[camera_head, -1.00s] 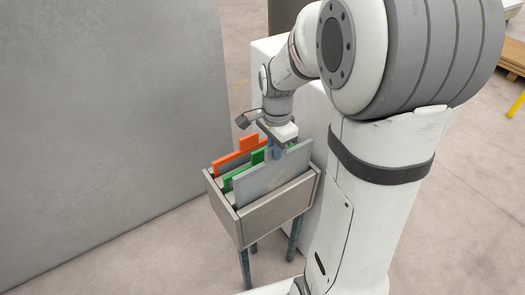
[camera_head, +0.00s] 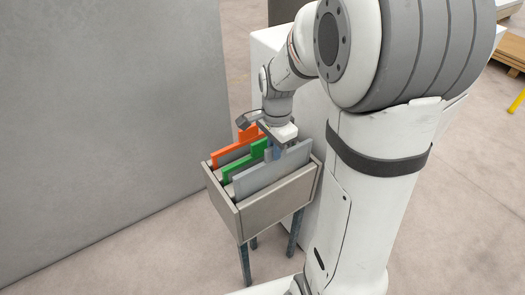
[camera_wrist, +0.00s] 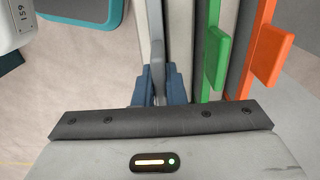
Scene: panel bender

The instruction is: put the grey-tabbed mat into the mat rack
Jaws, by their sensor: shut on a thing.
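The grey-tabbed mat (camera_head: 270,170) stands upright in the front slot of the mat rack (camera_head: 277,204), its upper part above the rack's front wall. My gripper (camera_head: 276,153) is over the rack and shut on the mat's grey tab. In the wrist view the blue fingers of my gripper (camera_wrist: 157,88) close on the grey tab (camera_wrist: 157,52) from both sides. The mat's lower edge is hidden inside the rack, so I cannot see whether it touches the bottom.
A green mat (camera_head: 241,165) and an orange mat (camera_head: 232,152) stand in the rack behind the grey one, their tabs close to my gripper. A large grey panel (camera_head: 100,120) stands at the left. A white cabinet (camera_head: 312,135) is behind the rack.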

